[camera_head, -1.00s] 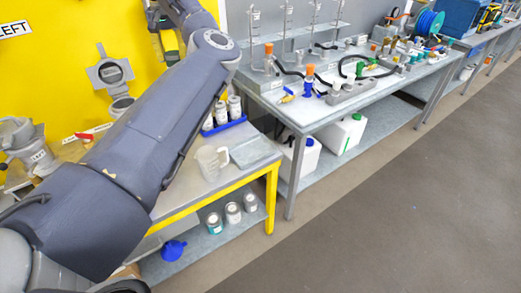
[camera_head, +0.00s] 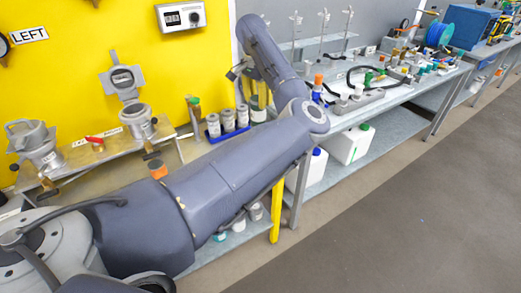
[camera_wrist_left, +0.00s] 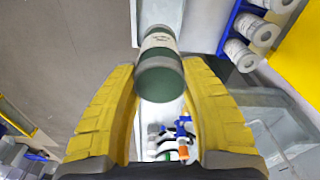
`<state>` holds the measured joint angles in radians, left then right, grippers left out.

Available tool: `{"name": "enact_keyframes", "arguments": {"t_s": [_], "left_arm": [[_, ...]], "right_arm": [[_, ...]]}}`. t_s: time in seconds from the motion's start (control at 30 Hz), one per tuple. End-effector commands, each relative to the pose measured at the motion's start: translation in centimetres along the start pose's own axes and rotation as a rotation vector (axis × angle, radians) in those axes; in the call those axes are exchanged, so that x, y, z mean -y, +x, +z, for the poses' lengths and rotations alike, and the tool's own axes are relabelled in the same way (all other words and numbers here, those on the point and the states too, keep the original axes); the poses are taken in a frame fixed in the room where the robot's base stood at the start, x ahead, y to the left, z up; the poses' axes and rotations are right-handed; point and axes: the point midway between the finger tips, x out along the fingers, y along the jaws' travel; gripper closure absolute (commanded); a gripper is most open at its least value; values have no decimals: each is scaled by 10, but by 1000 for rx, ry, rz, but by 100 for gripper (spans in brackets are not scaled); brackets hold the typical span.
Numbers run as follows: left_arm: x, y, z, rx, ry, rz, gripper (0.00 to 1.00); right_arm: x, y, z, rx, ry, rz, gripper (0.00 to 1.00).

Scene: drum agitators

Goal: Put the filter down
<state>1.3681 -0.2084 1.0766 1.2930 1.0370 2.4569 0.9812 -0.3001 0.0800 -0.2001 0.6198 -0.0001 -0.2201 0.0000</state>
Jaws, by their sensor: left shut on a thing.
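My left gripper (camera_wrist_left: 165,110) has yellow fingers and is shut on a filter (camera_wrist_left: 158,62), a pale cylinder with a dark green end, in the left wrist view. In the head view the gripper (camera_head: 257,101) shows small beyond the arm's elbow, just right of the blue tray (camera_head: 214,139). The filter is apart from the tray. My right gripper is out of view.
A clear container (camera_wrist_left: 283,130) is at the lower right of the wrist view. A grey bench (camera_head: 400,88) with hoses and fittings stands to the right. Metal housings (camera_head: 138,120) stand on the left. My arm covers much of the near table.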

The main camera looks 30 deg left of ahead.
Motion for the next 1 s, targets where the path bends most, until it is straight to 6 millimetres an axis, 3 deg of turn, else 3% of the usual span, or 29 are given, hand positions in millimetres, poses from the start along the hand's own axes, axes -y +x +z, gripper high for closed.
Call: {"name": "enact_keyframes", "arguments": {"t_s": [0.3,0.5,1.0], "left_arm": [[0,73,8,5,0,1,100],[1,112,11,4,-1,-1,100],[0,154,14,3,-1,1,100]], "right_arm": [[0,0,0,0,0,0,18],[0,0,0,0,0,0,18],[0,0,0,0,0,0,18]]}}
